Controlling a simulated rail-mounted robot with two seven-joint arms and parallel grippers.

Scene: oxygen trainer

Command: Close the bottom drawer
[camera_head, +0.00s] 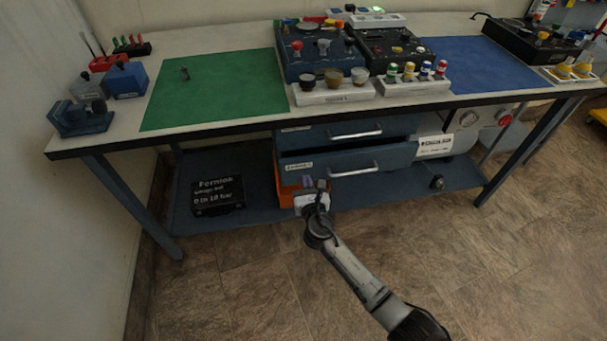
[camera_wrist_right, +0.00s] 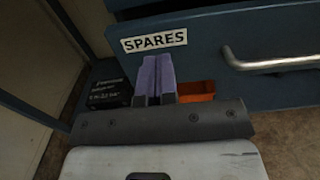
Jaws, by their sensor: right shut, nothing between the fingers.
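The bottom drawer (camera_head: 345,158) is in the unit under the table, and its blue front stands forward of the upper drawer front (camera_head: 345,132). In the right wrist view, a blue drawer front (camera_wrist_right: 215,40) has a "SPARES" label and a metal handle (camera_wrist_right: 270,62). My right gripper (camera_head: 308,184) is shut and empty near the lower left of the bottom drawer front. Its purple fingers (camera_wrist_right: 154,75) are together, below the label and left of the handle. I cannot tell whether they touch the drawer. My left gripper is not in view.
An orange container (camera_head: 288,190) shows below the drawer at the left. A black case (camera_head: 217,195) sits on the lower shelf, and a white cylinder (camera_head: 437,147) is right of the drawers. The tiled floor (camera_head: 220,280) in front is clear.

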